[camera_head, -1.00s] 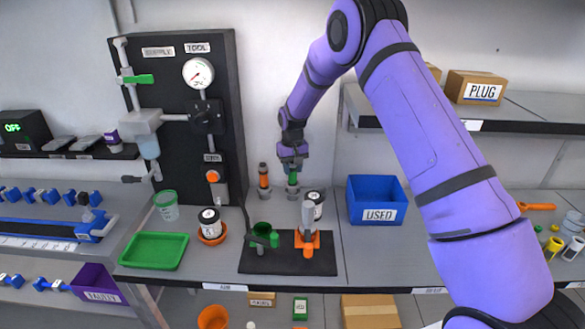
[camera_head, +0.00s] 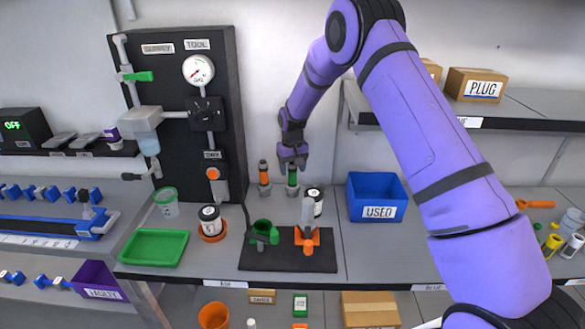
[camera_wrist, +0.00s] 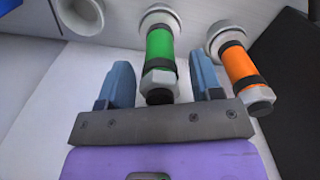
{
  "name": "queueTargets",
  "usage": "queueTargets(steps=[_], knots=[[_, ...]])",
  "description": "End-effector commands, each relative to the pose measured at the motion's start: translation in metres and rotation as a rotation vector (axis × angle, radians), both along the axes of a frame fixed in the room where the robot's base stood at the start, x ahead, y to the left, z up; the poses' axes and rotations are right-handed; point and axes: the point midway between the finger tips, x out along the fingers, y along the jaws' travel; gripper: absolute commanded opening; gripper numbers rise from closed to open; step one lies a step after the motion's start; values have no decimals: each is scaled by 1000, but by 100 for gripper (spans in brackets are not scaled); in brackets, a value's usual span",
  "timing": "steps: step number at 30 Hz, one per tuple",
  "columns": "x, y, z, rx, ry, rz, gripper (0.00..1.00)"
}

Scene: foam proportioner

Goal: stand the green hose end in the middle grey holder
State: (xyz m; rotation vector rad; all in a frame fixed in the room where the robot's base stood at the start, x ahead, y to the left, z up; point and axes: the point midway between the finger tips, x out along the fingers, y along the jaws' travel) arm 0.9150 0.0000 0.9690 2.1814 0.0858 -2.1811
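The green hose end (camera_head: 292,178) stands upright in the middle grey holder (camera_head: 292,193) at the back of the bench. In the wrist view the green hose end (camera_wrist: 160,48) has its base in the pale ring of that holder (camera_wrist: 159,16). My gripper (camera_head: 292,160) is just above it. In the wrist view my gripper (camera_wrist: 163,82) has its two blue fingers on either side of the hose end, with gaps on both sides. It is open and holds nothing.
An orange hose end (camera_head: 263,174) stands in the neighbouring holder. An empty holder (camera_wrist: 84,14) is on the other side in the wrist view. A lidded jar (camera_head: 315,199) stands close by; a blue bin (camera_head: 377,197) is farther right. A dark panel (camera_head: 225,100) rises at left.

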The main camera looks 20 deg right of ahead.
Motion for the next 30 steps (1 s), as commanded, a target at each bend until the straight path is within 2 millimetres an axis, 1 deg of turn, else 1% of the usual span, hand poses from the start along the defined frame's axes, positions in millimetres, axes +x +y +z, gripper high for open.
queueTargets(steps=[4, 7, 11, 15, 21, 25, 30], knots=[[0, 0, 4, 0, -1, 0, 59], [0, 0, 13, 0, -3, 0, 59], [1, 0, 36, 0, -4, 0, 59], [1, 0, 66, 0, -4, 0, 59], [0, 0, 103, 0, -2, 0, 59], [0, 0, 121, 0, -2, 0, 59], [0, 0, 131, 0, 0, 0, 59]])
